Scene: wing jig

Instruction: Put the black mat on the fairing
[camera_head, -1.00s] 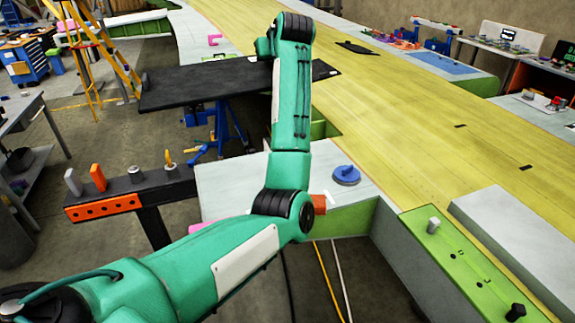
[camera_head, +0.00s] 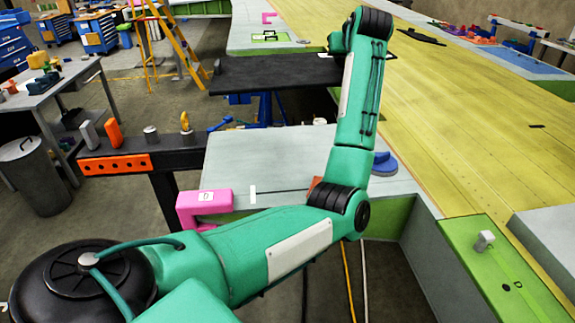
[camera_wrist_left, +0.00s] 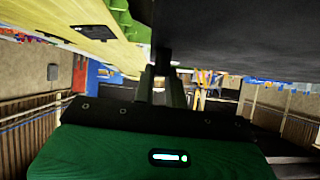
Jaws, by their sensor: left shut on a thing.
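The black mat (camera_head: 268,73) is a flat, dark, stiff-looking slab, held roughly level beyond my left arm in the head view. Its right end passes behind the arm near the yellow wing surface (camera_head: 455,110). My left gripper is hidden behind its arm there. In the left wrist view the gripper (camera_wrist_left: 162,65) is shut on the edge of the mat, which spreads dark across the upper right (camera_wrist_left: 245,35). Pale grey panels (camera_head: 265,165) lie along the wing's left side; I cannot tell which part is the fairing. My right gripper is not in view.
A blue stand (camera_head: 240,100) shows beneath the mat. A pink clamp (camera_head: 205,202) sits on the near grey panel, and a blue disc (camera_head: 383,163) is beside my arm. A dark beam with an orange block (camera_head: 115,165) stands left. A yellow ladder (camera_head: 165,40) stands behind.

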